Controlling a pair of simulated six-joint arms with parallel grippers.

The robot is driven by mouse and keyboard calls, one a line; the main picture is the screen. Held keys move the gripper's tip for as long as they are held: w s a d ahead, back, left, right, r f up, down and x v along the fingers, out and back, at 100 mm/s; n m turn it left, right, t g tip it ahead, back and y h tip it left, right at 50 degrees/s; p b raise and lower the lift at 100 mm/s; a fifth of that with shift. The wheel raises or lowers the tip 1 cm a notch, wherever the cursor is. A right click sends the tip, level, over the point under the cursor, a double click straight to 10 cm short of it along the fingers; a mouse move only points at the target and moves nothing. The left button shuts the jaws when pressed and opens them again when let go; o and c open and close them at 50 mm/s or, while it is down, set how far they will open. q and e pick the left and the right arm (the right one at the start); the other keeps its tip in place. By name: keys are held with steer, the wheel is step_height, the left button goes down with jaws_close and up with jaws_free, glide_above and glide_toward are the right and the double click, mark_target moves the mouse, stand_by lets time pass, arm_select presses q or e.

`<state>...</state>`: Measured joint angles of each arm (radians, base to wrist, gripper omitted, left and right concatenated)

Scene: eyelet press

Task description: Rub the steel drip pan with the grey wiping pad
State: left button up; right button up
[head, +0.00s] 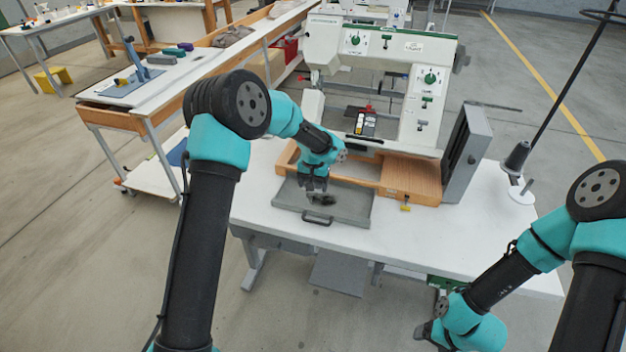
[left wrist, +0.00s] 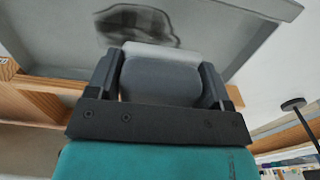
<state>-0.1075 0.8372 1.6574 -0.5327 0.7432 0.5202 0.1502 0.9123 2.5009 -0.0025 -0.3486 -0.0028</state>
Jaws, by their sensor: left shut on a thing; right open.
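The steel drip pan (head: 352,208) is a shallow grey tray with a dark handle at its front edge, lying on the white table. A dark smudge (head: 322,199) marks its floor and also shows in the left wrist view (left wrist: 135,22). My left gripper (head: 313,186) is over the pan, just behind the smudge. It is shut on the grey wiping pad (left wrist: 165,80), which sits between both fingers. The pad's far edge is close to the smudge; I cannot tell whether it touches the pan. My right gripper (head: 424,332) is open and empty, low beyond the table's front edge.
A white press machine (head: 410,90) on a wooden base (head: 408,178) stands directly behind the pan. A grey box-like unit (head: 466,155) and a thread-cone stand (head: 520,192) are to the right. The table (head: 440,235) is clear right of the pan.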

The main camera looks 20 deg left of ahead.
mark_target(314, 198)
arm_select(q)
steer(key=shift+f, duration=2)
steer(key=shift+d+f, duration=0.1)
steer(key=shift+f, duration=0.8)
steer(key=shift+d+r, duration=0.15)
steer(key=shift+d, duration=0.45)
steer(key=shift+d+r, duration=0.15)
steer(key=shift+d, duration=0.45)
steer(key=shift+d+f, duration=0.2)
steer(key=shift+d, duration=0.55)
steer(key=shift+a+f, duration=0.1)
steer(key=shift+a, duration=1.85)
steer(key=shift+w+a, duration=0.15)
steer(key=shift+a, duration=0.15)
steer(key=shift+d+r, duration=0.25)
steer(key=shift+d, duration=0.8)
steer(key=shift+d+f, duration=0.25)
steer(key=shift+d, duration=0.5)
steer(key=shift+d+r, duration=0.3)
steer(key=shift+d, duration=0.45)
steer(key=a, duration=0.2)
steer(key=shift+a, duration=0.4)
steer(key=shift+a+f, duration=0.3)
steer(key=shift+a, duration=0.5)
steer(key=shift+a+r, duration=0.2)
steer(key=shift+r, duration=3.85)
